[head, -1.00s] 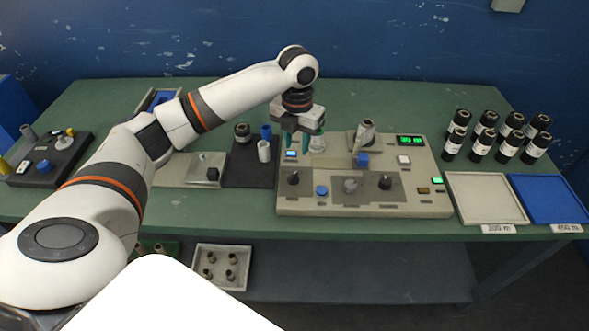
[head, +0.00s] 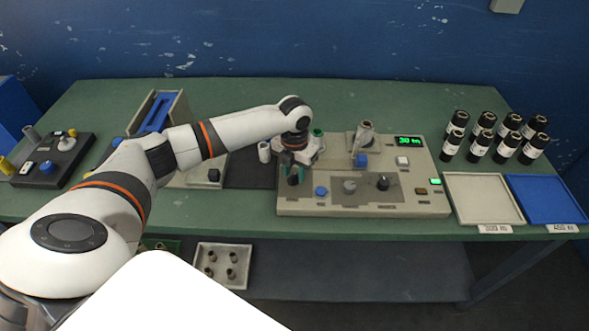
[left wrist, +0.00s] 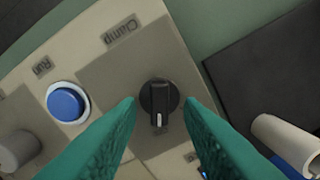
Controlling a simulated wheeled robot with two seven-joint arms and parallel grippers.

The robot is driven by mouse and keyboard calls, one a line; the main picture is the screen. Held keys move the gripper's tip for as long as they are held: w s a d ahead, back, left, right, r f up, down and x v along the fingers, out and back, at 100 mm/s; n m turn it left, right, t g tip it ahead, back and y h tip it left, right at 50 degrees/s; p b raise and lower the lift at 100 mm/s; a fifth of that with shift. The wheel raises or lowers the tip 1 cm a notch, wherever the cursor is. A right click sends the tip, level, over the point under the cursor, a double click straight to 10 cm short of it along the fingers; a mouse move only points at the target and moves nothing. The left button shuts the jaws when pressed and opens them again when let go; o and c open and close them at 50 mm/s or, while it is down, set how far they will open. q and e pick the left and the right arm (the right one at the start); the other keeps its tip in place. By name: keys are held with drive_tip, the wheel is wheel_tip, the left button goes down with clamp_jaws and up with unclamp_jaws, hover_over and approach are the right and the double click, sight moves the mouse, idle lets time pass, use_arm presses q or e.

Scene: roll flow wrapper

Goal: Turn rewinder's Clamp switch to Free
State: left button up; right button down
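The rewinder (head: 430,207) is a beige panel machine on the green table. Its black Clamp switch (left wrist: 158,103) shows in the left wrist view on a grey-brown plate, near a "Clamp" label (left wrist: 121,31). The white mark on the switch points toward the bottom of that picture. My left gripper (head: 292,177) is over the panel's left side, with its green fingers pointing down. Its fingertips are apart, one to each side of the switch, with visible gaps; their height over the panel is hard to tell. In the head view the gripper hides the switch. My right gripper is not in view.
A blue Run button (left wrist: 67,102) is beside the switch plate. Two more knobs, one grey (head: 350,186) and one black (head: 383,182), are farther right. A white roll core (head: 264,152) stands on the dark mat (head: 248,178) to the left. Black rolls (head: 481,145) stand at the right.

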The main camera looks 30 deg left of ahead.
use_arm(q)
drive_tip(key=shift+c, duration=0.5)
clamp_jaws()
